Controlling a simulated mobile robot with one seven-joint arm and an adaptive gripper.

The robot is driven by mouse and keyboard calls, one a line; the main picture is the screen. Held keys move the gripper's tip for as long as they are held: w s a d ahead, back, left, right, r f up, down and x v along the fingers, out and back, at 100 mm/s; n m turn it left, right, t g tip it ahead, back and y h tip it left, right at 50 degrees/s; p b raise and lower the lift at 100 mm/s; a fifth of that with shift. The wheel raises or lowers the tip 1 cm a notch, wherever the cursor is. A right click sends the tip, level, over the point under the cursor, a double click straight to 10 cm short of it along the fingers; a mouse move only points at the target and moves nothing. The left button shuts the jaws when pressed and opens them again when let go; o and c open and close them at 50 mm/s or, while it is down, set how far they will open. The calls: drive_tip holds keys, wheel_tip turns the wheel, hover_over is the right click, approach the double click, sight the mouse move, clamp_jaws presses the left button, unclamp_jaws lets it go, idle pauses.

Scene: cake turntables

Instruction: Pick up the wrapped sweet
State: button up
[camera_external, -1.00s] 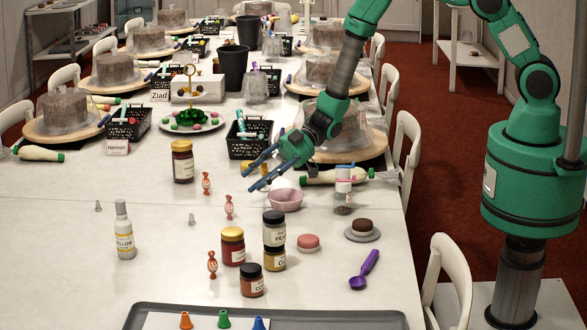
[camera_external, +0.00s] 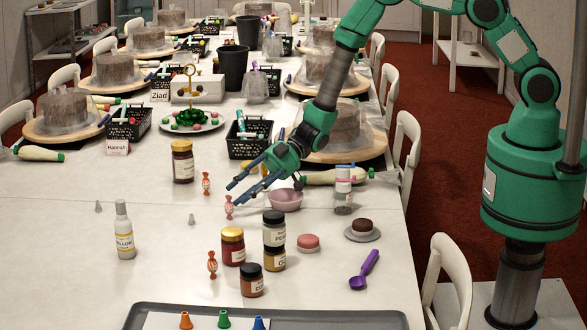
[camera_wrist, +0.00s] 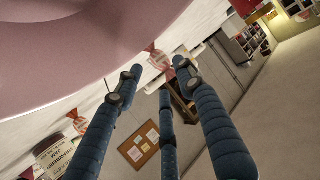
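Three wrapped sweets with twisted ends stand on the white table: a pink-red one (camera_external: 228,208), an orange-red one (camera_external: 206,183) farther back, and another (camera_external: 212,265) nearer the camera. My gripper (camera_external: 233,194) is low over the table, with its blue fingers spread and empty, pointing left just above and beside the pink-red sweet. In the wrist view, one sweet (camera_wrist: 158,59) shows beyond and between the open fingertips (camera_wrist: 157,69). A second sweet (camera_wrist: 78,122) shows left of the fingers. I cannot tell whether any finger touches a sweet.
A pink bowl (camera_external: 286,200) sits right beside my gripper; a large pink surface (camera_wrist: 80,40) fills the wrist view's upper left. A dark-lidded jar (camera_external: 274,230), a yellow-lidded jar (camera_external: 232,247) and a brown jar (camera_external: 182,162) stand nearby.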

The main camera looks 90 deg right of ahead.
sight(233, 216)
drive_tip(key=x, duration=0.3)
drive_tip(key=shift+f+b, duration=0.2)
drive_tip(key=shift+b, duration=0.15)
drive_tip(key=shift+w+a, duration=0.25)
drive_tip(key=shift+a, duration=0.05)
drive_tip(key=c, duration=0.6)
